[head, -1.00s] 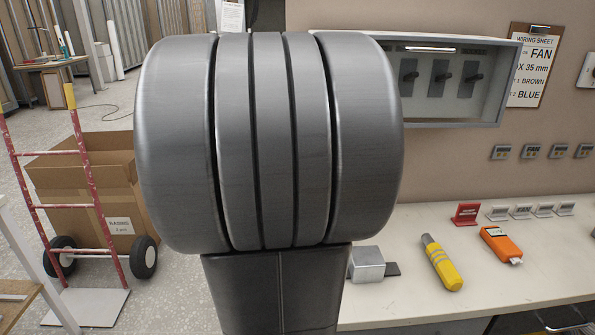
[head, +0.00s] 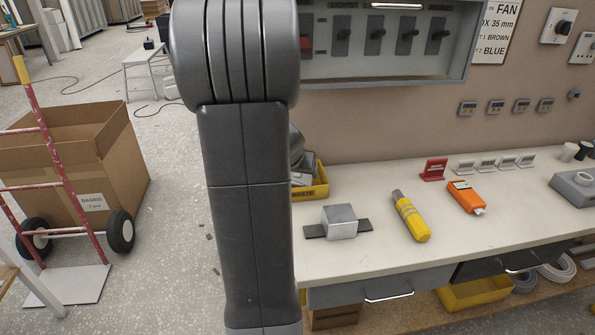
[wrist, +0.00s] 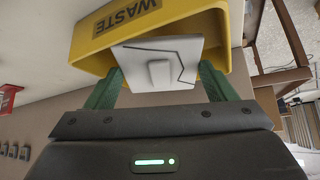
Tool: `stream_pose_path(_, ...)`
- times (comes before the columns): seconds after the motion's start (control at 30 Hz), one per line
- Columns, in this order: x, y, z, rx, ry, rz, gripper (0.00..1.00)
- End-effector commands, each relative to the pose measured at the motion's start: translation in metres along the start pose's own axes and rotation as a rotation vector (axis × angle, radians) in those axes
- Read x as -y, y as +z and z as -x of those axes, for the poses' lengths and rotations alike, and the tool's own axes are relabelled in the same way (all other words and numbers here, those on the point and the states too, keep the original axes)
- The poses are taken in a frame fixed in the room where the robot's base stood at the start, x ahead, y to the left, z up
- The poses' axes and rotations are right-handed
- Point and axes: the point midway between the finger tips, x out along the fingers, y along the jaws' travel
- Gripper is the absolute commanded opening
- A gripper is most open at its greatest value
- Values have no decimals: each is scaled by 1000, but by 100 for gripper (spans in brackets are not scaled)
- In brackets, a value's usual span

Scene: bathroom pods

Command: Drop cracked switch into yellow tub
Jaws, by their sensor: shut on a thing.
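The cracked switch (wrist: 160,65) is a pale plate with a raised rocker and a dark jagged crack line, in the wrist view. My gripper (wrist: 163,80) is shut on it, one green finger at each side. The yellow tub (wrist: 90,42), marked WASTE, lies just beyond the switch, and its walls frame the plate on either side. I cannot tell whether the plate is inside the rim. In the head view, the tub (head: 317,191) stands on the bench, partly hidden behind my arm; the gripper is mostly hidden there.
A metal block (head: 340,221), a yellow tool (head: 411,217) and an orange tester (head: 466,197) lie on the bench (head: 375,255). A switch box (head: 385,75) hangs above. Another yellow bin (head: 475,293) is underneath. A cardboard box (head: 75,160) and red hand truck (head: 72,195) stand left.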

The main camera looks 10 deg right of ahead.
Motion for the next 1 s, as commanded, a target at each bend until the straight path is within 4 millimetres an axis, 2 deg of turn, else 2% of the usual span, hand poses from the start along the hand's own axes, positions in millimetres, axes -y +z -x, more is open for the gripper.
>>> stream_pose_path(0.1,0,-6,6,34,0,-1,54)
stream_pose_path(0.57,0,-11,2,228,3,-3,54)
stream_pose_path(0.67,1,-11,1,269,-2,-1,54)
stream_pose_path(0.7,0,-2,-8,269,1,1,54)
stream_pose_path(0.8,0,2,-13,266,0,1,54)
stream_pose_path(1.0,0,3,-15,263,0,0,54)
